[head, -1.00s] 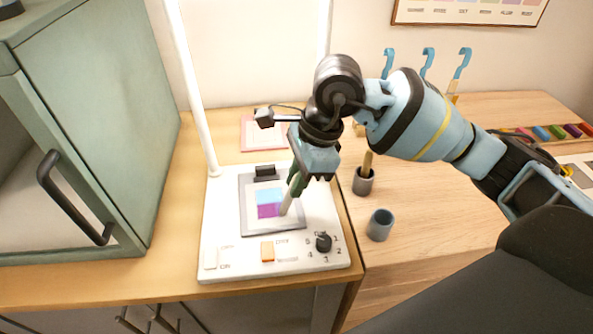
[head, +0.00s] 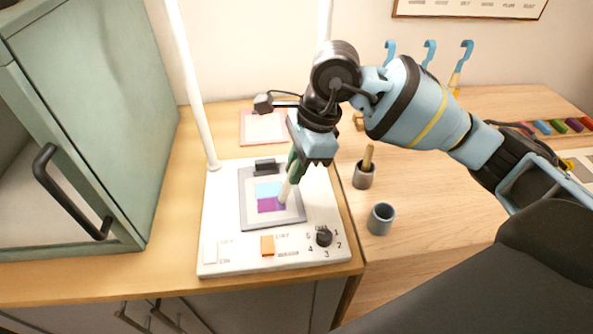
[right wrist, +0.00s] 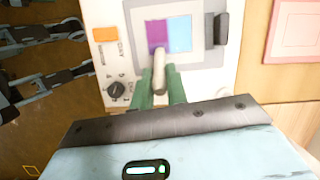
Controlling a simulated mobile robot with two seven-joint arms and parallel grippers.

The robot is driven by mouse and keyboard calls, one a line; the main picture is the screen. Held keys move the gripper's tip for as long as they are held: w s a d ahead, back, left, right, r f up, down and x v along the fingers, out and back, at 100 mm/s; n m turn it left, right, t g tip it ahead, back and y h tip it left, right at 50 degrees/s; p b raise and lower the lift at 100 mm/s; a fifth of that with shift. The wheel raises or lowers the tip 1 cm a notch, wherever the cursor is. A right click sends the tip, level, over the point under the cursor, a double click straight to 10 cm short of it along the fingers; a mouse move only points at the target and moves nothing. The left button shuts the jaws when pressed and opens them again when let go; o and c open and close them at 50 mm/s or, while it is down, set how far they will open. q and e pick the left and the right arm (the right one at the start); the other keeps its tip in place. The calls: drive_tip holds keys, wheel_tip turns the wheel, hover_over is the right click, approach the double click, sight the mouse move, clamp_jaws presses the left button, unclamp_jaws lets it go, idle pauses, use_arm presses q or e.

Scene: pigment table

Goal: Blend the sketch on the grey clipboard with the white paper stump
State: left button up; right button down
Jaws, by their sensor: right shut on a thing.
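The grey clipboard (head: 244,208) lies on a white panel with a switch and a dial. Its sketch has a light blue patch (head: 267,189) beside a purple patch (head: 268,205); both also show in the right wrist view (right wrist: 180,34). My right gripper (head: 294,172), with green fingers, is shut on the white paper stump (head: 285,191). The stump is tilted, its tip over the right part of the sketch near the line between the colours. In the right wrist view the stump (right wrist: 159,72) points at the purple patch's lower edge. I cannot tell if the tip touches. My left gripper is out of view.
The white panel (head: 225,225) has an orange switch (head: 267,246) and a black dial (head: 323,237). A grey cup (head: 381,219) and a cup holding a wooden-handled tool (head: 363,176) stand to the right. A green cabinet (head: 110,110) stands at left. A pink-framed sheet (head: 262,128) lies behind.

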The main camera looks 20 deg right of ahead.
drive_tip(key=shift+w+d, duration=0.15)
drive_tip(key=shift+w, duration=0.7)
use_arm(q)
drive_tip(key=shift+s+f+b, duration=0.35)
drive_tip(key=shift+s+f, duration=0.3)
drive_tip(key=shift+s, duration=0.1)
use_arm(e)
drive_tip(key=shift+w+d, duration=0.2)
drive_tip(key=shift+w, duration=0.5)
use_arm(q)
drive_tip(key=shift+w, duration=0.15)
use_arm(e)
drive_tip(key=shift+w, duration=0.1)
drive_tip(key=shift+w+d, duration=0.1)
drive_tip(key=shift+w, duration=0.4)
drive_tip(key=shift+w+d+f+b, duration=0.1)
drive_tip(key=shift+w+d+b, duration=0.1)
drive_tip(key=shift+w+b, duration=0.3)
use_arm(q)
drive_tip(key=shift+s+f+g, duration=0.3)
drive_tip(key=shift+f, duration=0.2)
use_arm(e)
drive_tip(key=shift+w, duration=0.25)
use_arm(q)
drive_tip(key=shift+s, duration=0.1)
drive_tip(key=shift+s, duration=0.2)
use_arm(e)
drive_tip(key=shift+a, duration=0.1)
